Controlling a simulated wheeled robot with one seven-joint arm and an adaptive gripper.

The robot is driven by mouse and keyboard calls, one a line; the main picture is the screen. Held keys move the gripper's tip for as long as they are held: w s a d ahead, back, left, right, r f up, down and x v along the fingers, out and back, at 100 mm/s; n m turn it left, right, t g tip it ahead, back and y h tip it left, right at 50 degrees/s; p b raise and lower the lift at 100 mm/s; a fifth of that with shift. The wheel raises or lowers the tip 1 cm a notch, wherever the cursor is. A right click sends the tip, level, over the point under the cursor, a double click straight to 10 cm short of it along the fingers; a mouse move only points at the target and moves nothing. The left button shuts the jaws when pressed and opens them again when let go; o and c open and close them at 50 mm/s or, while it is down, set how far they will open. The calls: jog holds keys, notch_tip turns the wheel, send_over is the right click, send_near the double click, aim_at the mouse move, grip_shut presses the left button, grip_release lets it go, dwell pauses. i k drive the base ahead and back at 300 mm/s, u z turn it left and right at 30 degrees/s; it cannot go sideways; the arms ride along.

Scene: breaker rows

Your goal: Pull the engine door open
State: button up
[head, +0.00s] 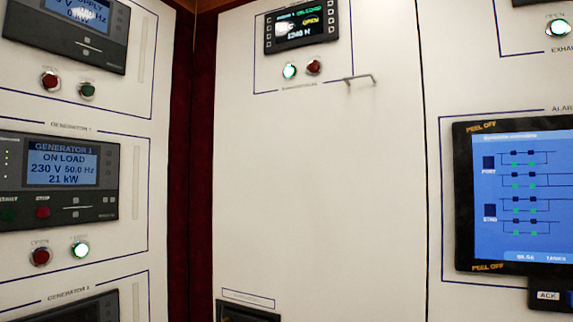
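A tall white panel (310,180) fills the middle of the head view, with a small grey bar handle (360,79) near its top right. The panel looks flush with its neighbours. No label that I can read says "engine", so I cannot tell for sure that this panel is the engine door. A small black display (300,24) with a lit green button (290,71) and a red button (314,67) sits above and left of the handle. My gripper is not in view.
Generator control panels (58,178) with lit screens and buttons cover the left wall. A dark red post (191,150) stands in the corner. A blue alarm touchscreen (525,195) is at the right. A dark fitting (248,311) shows at the bottom. Nothing blocks the view of the handle.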

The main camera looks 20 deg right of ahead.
aim_at(320, 209)
jog(key=z, duration=2.35)
jog(key=k, duration=0.95)
jog(key=u, duration=0.85)
jog(key=i, duration=0.5)
